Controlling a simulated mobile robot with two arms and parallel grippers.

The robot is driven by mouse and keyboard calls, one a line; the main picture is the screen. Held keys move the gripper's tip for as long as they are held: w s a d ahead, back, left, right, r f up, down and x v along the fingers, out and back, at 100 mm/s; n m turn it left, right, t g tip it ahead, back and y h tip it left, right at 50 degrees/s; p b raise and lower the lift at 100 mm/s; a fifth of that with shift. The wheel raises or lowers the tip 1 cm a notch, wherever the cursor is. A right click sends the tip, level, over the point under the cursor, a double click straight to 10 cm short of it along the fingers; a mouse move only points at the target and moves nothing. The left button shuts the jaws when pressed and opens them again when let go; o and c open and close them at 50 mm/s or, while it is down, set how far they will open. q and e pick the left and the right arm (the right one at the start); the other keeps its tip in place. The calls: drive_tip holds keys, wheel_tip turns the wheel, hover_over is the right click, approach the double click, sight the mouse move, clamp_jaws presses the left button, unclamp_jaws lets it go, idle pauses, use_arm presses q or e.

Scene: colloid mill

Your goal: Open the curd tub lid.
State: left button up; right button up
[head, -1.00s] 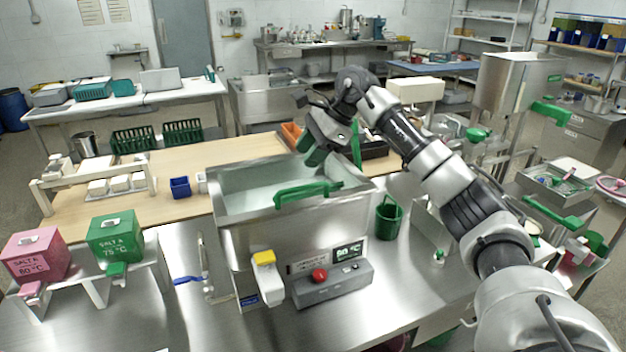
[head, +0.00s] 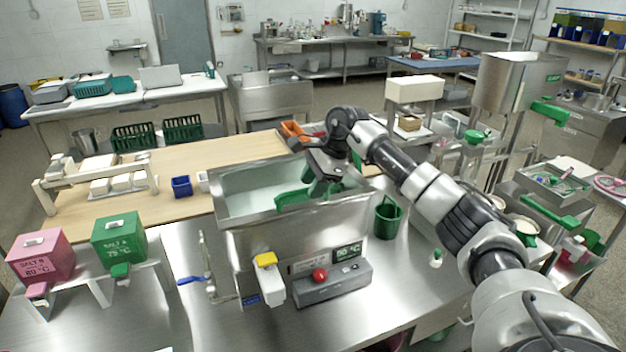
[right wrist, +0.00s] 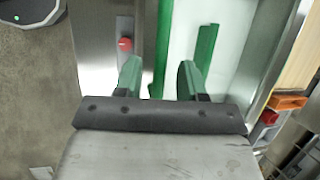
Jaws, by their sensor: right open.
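A steel tub (head: 245,236) stands on the steel bench in the middle of the head view. A pale, glassy surface shows within its rim; I cannot tell whether this is the lid or the contents. A green bar handle (head: 290,197) lies at the tub's front edge. My right gripper (head: 320,189) has green fingers, is open and reaches down at the handle's right end, partly hiding it. In the right wrist view the open fingers (right wrist: 160,80) have a green bar (right wrist: 161,45) between them, nearer the left finger. Contact is unclear. My left gripper is out of view.
A control box with a red button (head: 320,275) sits before the tub. A tap with a blue lever (head: 190,281) stands at left, a green bucket (head: 387,217) at right. Pink (head: 38,257) and green (head: 119,238) salt boxes stand further left. A wooden table (head: 225,160) lies behind.

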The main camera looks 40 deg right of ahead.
drive_tip(key=shift+f, duration=0.1)
clamp_jaws()
idle(0.3)
